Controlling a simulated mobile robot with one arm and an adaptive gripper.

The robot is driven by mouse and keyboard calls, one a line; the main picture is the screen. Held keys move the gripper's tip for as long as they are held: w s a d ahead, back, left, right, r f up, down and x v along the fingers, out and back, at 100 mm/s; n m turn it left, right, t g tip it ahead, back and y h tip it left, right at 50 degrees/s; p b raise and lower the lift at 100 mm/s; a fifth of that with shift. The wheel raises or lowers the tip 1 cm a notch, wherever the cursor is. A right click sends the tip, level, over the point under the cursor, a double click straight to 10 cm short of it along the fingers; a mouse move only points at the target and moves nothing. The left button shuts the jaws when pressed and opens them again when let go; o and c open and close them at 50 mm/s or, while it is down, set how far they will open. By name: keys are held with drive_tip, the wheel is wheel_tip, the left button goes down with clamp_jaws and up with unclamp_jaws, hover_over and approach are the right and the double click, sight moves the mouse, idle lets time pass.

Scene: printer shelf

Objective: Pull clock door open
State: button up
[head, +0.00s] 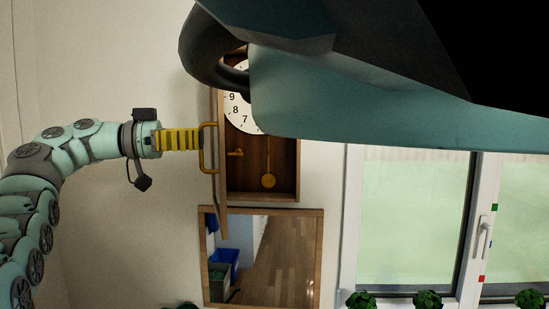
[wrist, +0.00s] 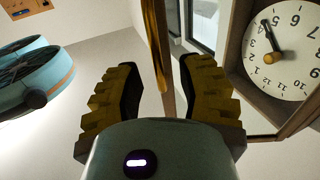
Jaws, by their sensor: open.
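The wall clock has a wooden case (head: 284,170), a white dial (head: 240,112) and a brass pendulum (head: 268,181). Its narrow door (head: 222,190) stands swung out at the left, seen nearly edge-on, so the inside shows. A yellow handle (head: 203,148) is on the door's left side. My gripper (head: 198,139) is at the handle, coming from the left. In the wrist view my gripper (wrist: 160,78) is open, with the handle (wrist: 150,35) and door edge (wrist: 172,45) between its fingers. I cannot tell whether a finger touches them. The dial (wrist: 284,48) appears upside down there.
A wood-framed mirror (head: 320,255) hangs just below the clock. A white-framed window (head: 350,220) is to the right, with several green plants (head: 428,299) below it. A large teal and dark part of my own body covers the upper right and hides the clock's top.

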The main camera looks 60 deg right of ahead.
drive_tip(key=v, duration=0.9)
drive_tip(key=shift+w+a, duration=0.1)
idle(0.3)
